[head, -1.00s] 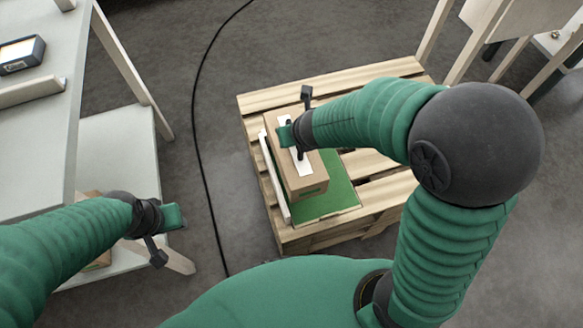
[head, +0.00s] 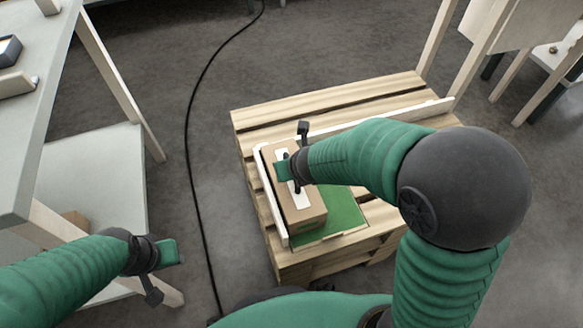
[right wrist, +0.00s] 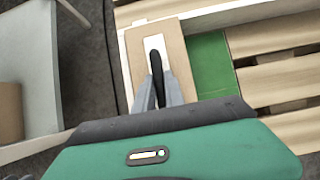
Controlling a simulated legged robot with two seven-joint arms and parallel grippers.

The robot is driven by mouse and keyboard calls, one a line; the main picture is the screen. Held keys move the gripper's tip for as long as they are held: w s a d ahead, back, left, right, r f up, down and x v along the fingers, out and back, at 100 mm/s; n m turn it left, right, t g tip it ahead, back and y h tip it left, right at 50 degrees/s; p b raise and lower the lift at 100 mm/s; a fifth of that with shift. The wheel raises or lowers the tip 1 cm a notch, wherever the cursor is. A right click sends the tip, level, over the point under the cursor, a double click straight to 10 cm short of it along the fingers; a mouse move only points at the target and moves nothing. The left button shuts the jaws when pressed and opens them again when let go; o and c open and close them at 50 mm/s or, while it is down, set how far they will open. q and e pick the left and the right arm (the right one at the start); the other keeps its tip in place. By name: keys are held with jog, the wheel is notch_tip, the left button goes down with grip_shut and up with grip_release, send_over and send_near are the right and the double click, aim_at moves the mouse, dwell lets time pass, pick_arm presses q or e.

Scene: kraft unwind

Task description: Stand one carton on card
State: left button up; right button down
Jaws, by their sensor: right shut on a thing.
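A brown carton (head: 305,217) with a white strip on top is at the left side of a green card (head: 345,210) on the pallet, close beside a white rail (head: 270,205). My right gripper (head: 294,186) is above it, shut on the carton. In the right wrist view my right gripper's fingers (right wrist: 158,85) meet over the white strip at a dark upright part; the carton (right wrist: 176,50) lies below them, left of the card (right wrist: 212,65). The carton's underside is hidden, so I cannot tell whether it touches the card. My left gripper (head: 168,270) is off to the left, its jaws unclear.
The wooden pallet (head: 270,116) has bare slats at the back, and another white rail (head: 425,108) runs across it. A grey table (head: 40,120) and lower shelf (head: 95,180) stand at the left. A black cable (head: 190,130) crosses the floor.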

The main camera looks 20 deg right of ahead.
jog(key=c, duration=1.4)
grip_release()
jog(key=shift+r+p, duration=0.2)
jog(key=shift+p, duration=0.1)
jog(key=p+v, duration=0.8)
jog(key=v, duration=0.4)
jog(key=s+d+f+n+g, duration=0.2)
jog(key=s+n, duration=0.2)
jog(key=n, duration=1.3)
jog(key=s+d+f+n+g, duration=0.2)
jog(key=s+d+n, duration=0.1)
jog(key=n, duration=1.5)
jog(key=shift+s+f+n, duration=0.15)
jog(key=shift+s+n, duration=0.15)
jog(key=shift+s, duration=0.35)
